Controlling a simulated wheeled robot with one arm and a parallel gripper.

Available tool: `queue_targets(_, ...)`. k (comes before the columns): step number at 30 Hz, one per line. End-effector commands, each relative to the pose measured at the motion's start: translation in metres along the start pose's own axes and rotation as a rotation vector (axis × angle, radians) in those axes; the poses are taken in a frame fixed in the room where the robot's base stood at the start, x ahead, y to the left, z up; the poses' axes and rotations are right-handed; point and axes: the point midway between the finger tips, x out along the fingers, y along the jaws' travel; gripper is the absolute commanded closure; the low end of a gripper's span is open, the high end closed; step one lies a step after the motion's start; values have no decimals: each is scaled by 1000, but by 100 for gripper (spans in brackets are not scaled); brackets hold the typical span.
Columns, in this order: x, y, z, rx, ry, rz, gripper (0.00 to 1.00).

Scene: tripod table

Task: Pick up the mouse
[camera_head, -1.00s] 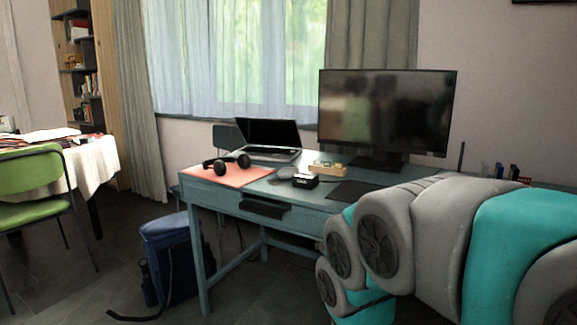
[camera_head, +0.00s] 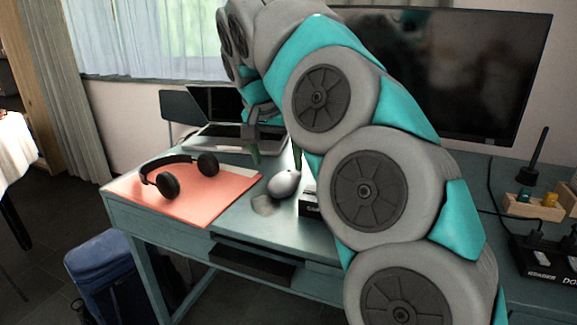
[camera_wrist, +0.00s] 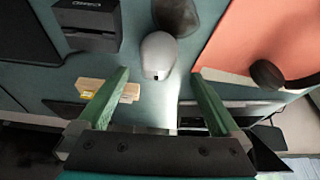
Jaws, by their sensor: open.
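The grey-white mouse (camera_head: 284,184) sits on the blue-green desk (camera_head: 290,238), just right of the orange mat. In the wrist view the mouse (camera_wrist: 157,55) lies between the lines of my two green fingers, beyond their tips. My gripper (camera_wrist: 158,76) is open and empty. In the head view my gripper (camera_head: 275,152) hangs over the desk behind the mouse, with its fingers pointing down. The exact height of the tips above the desk is hard to tell.
Black headphones (camera_head: 168,185) lie on the orange mat (camera_head: 215,205). An open laptop (camera_head: 215,137) stands behind. A monitor (camera_head: 480,70) stands at the back right.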

Motion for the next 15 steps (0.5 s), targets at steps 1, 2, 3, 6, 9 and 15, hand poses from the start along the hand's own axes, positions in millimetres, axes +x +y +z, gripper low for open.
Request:
queue_targets(1, 0, -2, -1, 8, 3, -1, 0)
queue_targets(2, 1, -2, -2, 12, 3, -1, 0)
queue_targets(3, 3, -2, -2, 14, 3, 0, 0)
queue_targets(6, 14, -2, -2, 12, 1, 0, 0)
queue_targets(9, 23, -2, -2, 12, 2, 0, 0)
queue_targets(15, 43, 1, -2, 8, 0, 0, 0)
